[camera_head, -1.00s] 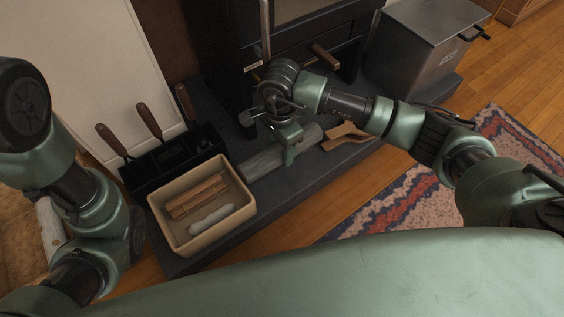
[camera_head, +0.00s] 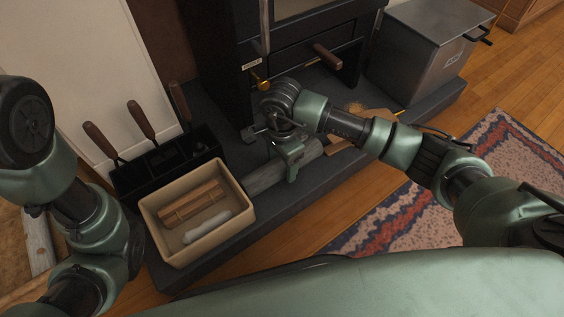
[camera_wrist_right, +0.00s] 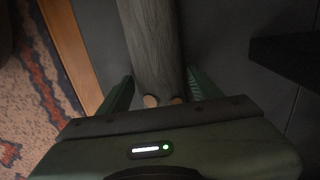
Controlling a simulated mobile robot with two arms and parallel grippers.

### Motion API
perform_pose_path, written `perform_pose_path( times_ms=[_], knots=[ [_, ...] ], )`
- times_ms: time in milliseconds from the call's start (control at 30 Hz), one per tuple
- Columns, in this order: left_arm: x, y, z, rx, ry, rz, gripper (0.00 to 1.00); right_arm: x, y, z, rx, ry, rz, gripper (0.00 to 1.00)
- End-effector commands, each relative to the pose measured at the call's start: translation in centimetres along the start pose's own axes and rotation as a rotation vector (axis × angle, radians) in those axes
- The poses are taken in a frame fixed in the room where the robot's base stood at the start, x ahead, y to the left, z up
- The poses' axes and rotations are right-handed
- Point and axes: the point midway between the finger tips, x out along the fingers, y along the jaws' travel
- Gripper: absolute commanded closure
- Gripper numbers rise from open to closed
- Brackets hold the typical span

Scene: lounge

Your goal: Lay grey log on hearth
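The grey log (camera_head: 263,180) lies lengthwise low over the dark hearth slab (camera_head: 245,220), just right of the beige bin; whether it rests on the slab is hard to tell. In the right wrist view the log (camera_wrist_right: 153,45) runs between the fingers, with two round tan spots at its near end.
The beige bin (camera_head: 245,207) holds sticks and a pale piece. A black tool holder (camera_head: 150,180), the stove (camera_head: 300,40) and a metal box (camera_head: 425,55) stand around the slab. A wooden brush (camera_head: 372,117) lies right of the log. A rug (camera_head: 400,220) lies in front.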

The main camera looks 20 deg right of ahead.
Motion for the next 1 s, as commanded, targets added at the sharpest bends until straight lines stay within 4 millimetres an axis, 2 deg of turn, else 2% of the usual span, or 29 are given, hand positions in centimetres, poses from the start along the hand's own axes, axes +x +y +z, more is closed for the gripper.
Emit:
perform_pose_path(
  times_ms=[300, 400, 467, 700, 900, 1000],
  knots=[
    [0.1, 0.0, 0.0, 0.0, 0.0, 0.0, 0.57, -0.1, 0.0, 0.0, 0.0, 0.0, 0.0, 0.27],
    [0.5, -0.1, 0.2, 0.0, 0.0, 0.0, 0.57, -0.7, 0.0, 0.0, -0.001, 0.0, -0.001, 0.27],
    [1.0, -0.2, 0.4, 0.0, -0.001, 0.0, 0.57, -1.6, -0.1, 0.0, -0.001, 0.0, -0.002, 0.27],
    [4.2, -0.9, 1.5, 0.001, -0.001, 0.0, 0.57, -6.9, -0.1, 0.0, -0.002, 0.001, -0.002, 0.27],
    [6.1, -1.3, 2.0, 0.001, 0.004, 0.001, 0.57, -10.5, 0.0, 0.0, -0.001, 0.001, -0.002, 0.27],
    [5.3, -1.6, 3.1, -0.002, -0.033, -0.013, 0.57, -11.6, 0.0, 0.0, -0.001, 0.0, -0.001, 0.27]
  ],
)
